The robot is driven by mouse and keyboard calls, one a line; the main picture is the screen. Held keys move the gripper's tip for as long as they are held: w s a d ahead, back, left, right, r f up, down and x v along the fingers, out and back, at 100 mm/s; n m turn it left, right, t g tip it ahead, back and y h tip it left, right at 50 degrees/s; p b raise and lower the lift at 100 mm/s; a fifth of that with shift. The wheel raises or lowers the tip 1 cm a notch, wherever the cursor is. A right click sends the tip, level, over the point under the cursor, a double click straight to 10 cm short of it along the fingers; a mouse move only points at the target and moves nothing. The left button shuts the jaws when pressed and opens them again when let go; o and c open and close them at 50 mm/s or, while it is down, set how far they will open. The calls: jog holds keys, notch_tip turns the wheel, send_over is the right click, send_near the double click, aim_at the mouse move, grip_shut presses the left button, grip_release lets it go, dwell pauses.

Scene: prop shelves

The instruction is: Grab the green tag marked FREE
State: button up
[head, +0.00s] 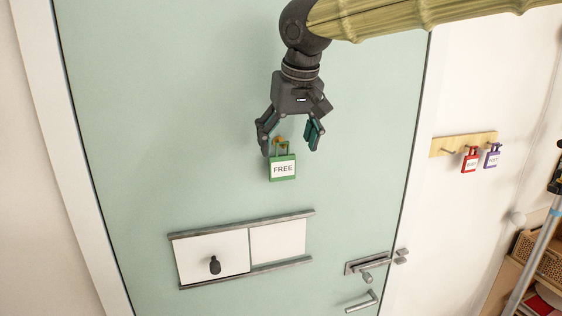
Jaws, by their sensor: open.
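The green tag (283,168) has a white label reading FREE. It hangs upright by its green loop from a small orange-brown hook (279,140) on the pale green door. My gripper (291,144) points down in front of the door with its two fingers apart. The tag's loop and the hook show between the fingertips, with the left fingertip close beside the loop. The tag's body hangs just below the fingertips. I cannot tell from this view how far the fingers are from the door or whether they touch the tag.
A slider panel (210,257) with a black knob sits lower on the door (160,110). A metal handle (363,302) and latch are at lower right. A wooden peg rail (440,147) on the right wall holds a red tag (471,160) and a purple tag (492,157). Shelves stand at far right.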

aim_at(283, 165)
jog(key=shift+x, duration=0.95)
jog(key=shift+w+a+f+p, duration=0.15)
jog(key=shift+f+p, duration=0.4)
jog(key=shift+p, duration=0.4)
jog(key=shift+p+x, duration=1.1)
jog(key=shift+x, duration=0.95)
jog(key=c, duration=0.8)
